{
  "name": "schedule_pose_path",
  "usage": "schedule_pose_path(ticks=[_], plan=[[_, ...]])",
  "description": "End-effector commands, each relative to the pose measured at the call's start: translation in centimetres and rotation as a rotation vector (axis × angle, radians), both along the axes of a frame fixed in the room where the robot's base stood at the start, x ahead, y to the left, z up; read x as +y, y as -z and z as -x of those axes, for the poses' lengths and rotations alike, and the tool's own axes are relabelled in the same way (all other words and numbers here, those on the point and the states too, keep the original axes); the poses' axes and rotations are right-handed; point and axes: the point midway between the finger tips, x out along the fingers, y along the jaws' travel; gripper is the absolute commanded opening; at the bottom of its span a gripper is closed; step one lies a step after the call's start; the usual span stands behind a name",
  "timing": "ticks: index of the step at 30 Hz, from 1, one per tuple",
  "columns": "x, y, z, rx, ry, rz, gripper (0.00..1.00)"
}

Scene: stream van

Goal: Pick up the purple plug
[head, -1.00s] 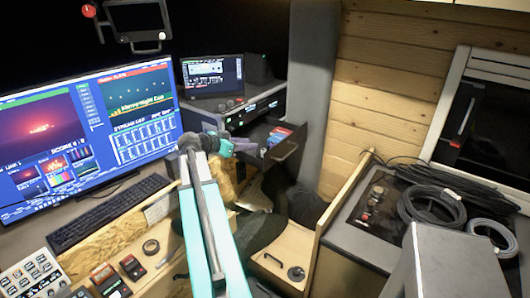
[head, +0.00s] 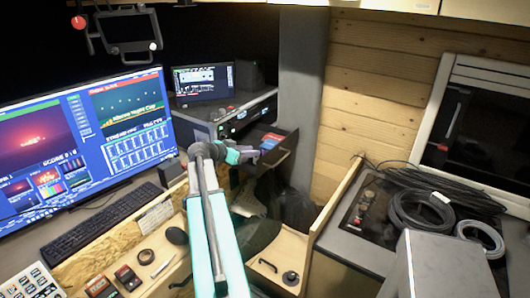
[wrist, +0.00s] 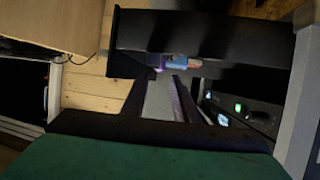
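A small purple item (wrist: 158,69), likely the purple plug, shows in the wrist view at the inner edge of a dark open drawer (wrist: 210,32). It lies beside a blue and a reddish item. I cannot make out the plug in the head view. My gripper (head: 258,155) is at the drawer (head: 287,152) in the head view. In the wrist view my gripper (wrist: 162,80) has its two dark fingers apart, pointing at the purple item. Nothing is visibly held, and I cannot tell whether a fingertip touches the plug.
Red and blue items (head: 271,141) lie in the drawer. A wide monitor (head: 85,130) and keyboard (head: 100,220) stand left. A wooden side panel (head: 335,205) and coiled black cables (head: 425,210) are right. Equipment with a green light (wrist: 238,107) is close to the right finger.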

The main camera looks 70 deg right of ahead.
Motion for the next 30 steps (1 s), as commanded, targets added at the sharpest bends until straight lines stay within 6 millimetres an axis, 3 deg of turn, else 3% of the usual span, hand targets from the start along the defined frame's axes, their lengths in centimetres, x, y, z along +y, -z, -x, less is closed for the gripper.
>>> schedule_pose_path(ticks=[6, 20, 30], plan=[[-1.4, 0.6, 0.7, 0.000, 0.000, 0.000, 0.27], [-1.6, 0.6, 0.8, 0.000, -0.001, 0.000, 0.27], [-3.7, 1.0, 1.9, 0.000, -0.001, 0.000, 0.27]])
